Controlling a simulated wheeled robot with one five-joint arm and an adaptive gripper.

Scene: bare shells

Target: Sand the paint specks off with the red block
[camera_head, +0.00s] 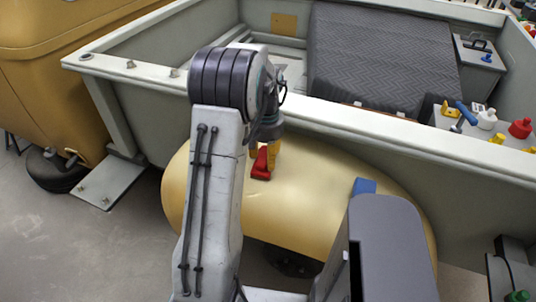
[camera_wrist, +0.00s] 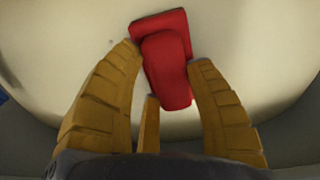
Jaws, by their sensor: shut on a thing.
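The red block (camera_head: 261,163) is against the top of a rounded pale yellow shell (camera_head: 310,200) in the head view. My gripper (camera_head: 268,152) points down and is shut on the block. In the wrist view the red block (camera_wrist: 167,62) sits between the yellow-brown fingers of my gripper (camera_wrist: 165,57), with its far end on or just over the shell (camera_wrist: 235,45); I cannot tell if it touches. One tiny dark speck (camera_wrist: 110,42) shows left of the block. Other paint specks cannot be made out, and my arm hides part of the shell.
A blue block (camera_head: 364,186) lies on the shell's right side. Behind is a grey-white boat-like shell (camera_head: 350,115) with a raised rim. Red and white bottles (camera_head: 520,128) and a blue-handled tool (camera_head: 466,113) stand on a ledge at right. A yellow body (camera_head: 50,80) stands at left.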

